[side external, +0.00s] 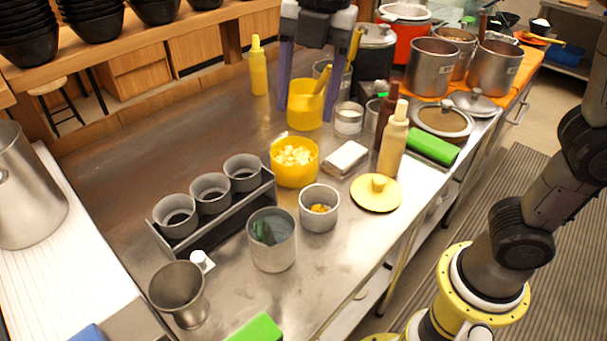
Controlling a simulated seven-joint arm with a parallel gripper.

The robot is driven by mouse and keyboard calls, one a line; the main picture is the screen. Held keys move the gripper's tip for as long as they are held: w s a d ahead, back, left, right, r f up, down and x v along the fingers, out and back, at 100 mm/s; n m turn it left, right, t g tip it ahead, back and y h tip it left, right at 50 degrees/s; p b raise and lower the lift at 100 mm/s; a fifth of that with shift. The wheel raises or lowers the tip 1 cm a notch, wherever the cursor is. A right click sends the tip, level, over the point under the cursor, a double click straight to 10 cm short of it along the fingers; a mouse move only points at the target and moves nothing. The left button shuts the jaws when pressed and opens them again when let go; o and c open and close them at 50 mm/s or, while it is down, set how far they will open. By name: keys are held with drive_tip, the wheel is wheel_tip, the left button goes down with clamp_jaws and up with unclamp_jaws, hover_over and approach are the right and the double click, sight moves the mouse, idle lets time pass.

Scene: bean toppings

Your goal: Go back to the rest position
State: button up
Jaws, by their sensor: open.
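My gripper (306,110) hangs pointing down at the top middle of the side external view. Its two purple fingers are spread apart, with nothing visibly held between them. The fingers overlap a yellow container (303,112) in the picture; I cannot tell whether they touch it. A yellow handle sticks up from this container. A yellow pot (294,178) of pale chopped pieces stands nearer the camera, and its likely matching yellow lid (376,194) lies to the right. A small metal cup (319,219) with a little orange-yellow food stands in front of the pot.
A yellow bottle (258,68) stands left of my gripper. A cream bottle (393,140) and a dark red bottle (385,120) stand right. A rack (215,222) holds three grey cups. Large metal pots (431,70) crowd the back right. The counter's left part is clear.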

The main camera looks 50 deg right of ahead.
drive_tip(key=s+d+f+m+t, duration=0.1)
drive_tip(key=s+d+m+t, duration=0.2)
drive_tip(key=s+d+m, duration=0.8)
drive_tip(key=s+d+f+m, duration=0.2)
drive_tip(key=f+m, duration=0.3)
drive_tip(key=m, duration=0.1)
drive_tip(key=s+d+f+m+t+h, duration=0.1)
drive_tip(key=d+f+m, duration=0.2)
drive_tip(key=f+m, duration=0.2)
drive_tip(key=shift+s+m+t, duration=0.3)
drive_tip(key=shift+s+m, duration=0.05)
drive_tip(key=shift+m, duration=0.55)
